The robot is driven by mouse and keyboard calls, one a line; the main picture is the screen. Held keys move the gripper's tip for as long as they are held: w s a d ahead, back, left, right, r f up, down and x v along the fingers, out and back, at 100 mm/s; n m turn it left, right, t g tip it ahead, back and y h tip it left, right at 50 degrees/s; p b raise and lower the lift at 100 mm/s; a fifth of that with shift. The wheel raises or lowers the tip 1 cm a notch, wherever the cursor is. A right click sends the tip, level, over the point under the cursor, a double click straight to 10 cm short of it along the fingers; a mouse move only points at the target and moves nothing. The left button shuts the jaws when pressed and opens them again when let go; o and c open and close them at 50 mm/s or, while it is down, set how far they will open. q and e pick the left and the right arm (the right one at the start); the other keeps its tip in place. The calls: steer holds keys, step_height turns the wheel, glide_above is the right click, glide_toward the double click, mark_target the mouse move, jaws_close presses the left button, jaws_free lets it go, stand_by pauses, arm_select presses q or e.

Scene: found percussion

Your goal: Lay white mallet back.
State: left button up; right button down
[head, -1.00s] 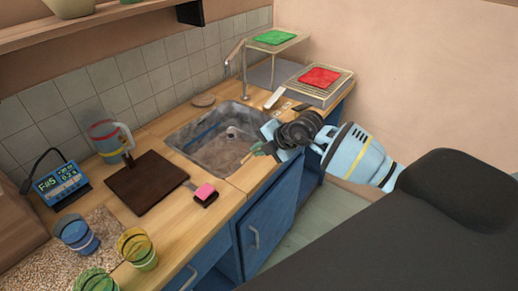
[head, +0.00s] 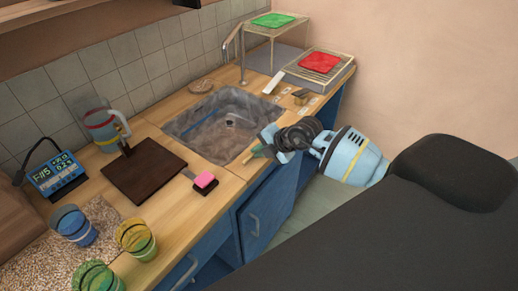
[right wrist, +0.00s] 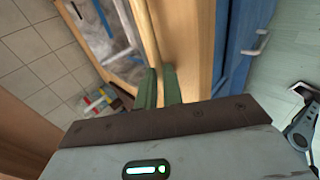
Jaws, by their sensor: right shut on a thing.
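My right gripper (head: 256,152) is over the counter's front edge, just to the right of the sink's near corner. Its green fingers (right wrist: 160,88) are shut on a thin pale wooden stick (right wrist: 147,32), which runs away from the fingertips in the right wrist view. I take this stick for the white mallet's handle; no white head shows on it. In the head view the held stick is mostly hidden by the gripper. My left gripper is not in view.
A sink (head: 222,123) lies beside the gripper. At the back right are a wire rack with a red cloth (head: 319,62), a white strip (head: 274,83), small pale labels and a brown block (head: 300,97).

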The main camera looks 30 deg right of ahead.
steer(key=shift+s+f, duration=0.1)
steer(key=shift+f, duration=0.25)
stand_by(0.4)
steer(key=c, duration=1.5)
jaws_free()
steer(key=shift+f, duration=0.15)
steer(key=shift+o, duration=0.2)
steer(key=shift+s+a+f, duration=0.1)
steer(key=shift+f, duration=0.2)
steer(key=shift+s, duration=0.1)
steer(key=w+r+v, duration=0.1)
steer(key=v, duration=0.7)
steer(key=shift+r+p, duration=0.25)
steer(key=shift+p, duration=0.2)
